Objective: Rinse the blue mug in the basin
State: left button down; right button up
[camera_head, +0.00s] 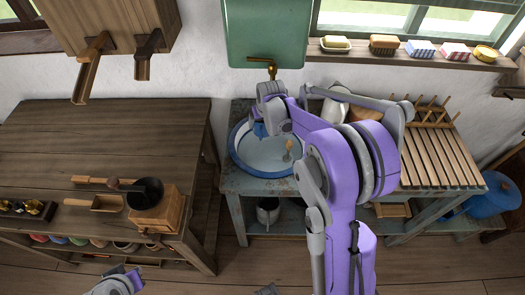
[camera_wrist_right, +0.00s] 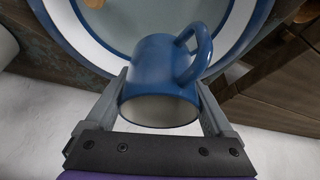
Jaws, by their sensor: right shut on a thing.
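The blue mug (camera_wrist_right: 160,75) sits between the two fingers of my right gripper (camera_wrist_right: 165,105), which is shut on it. Its pale open mouth faces the wrist camera and its handle points up and right. In the head view only a small blue part of the mug (camera_head: 259,130) shows below my right gripper (camera_head: 268,118), over the back left of the basin. The white basin with a blue rim (camera_head: 236,165) is on a worn stand. A brass tap (camera_head: 268,66) is above and behind the gripper. My left gripper (camera_head: 128,277) is low at the bottom left, apart from everything.
A green tank (camera_head: 262,30) hangs above the tap. A small wooden-looking item (camera_head: 288,146) shows in the basin. A slatted drying rack (camera_head: 440,158) stands to the right. A wooden table (camera_head: 100,130) on the left holds a coffee grinder (camera_head: 155,205). Soaps line the sill.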

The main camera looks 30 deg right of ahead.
pick_arm(q)
jog(key=shift+r, duration=0.1)
pick_arm(e)
jog(key=shift+r, duration=0.15)
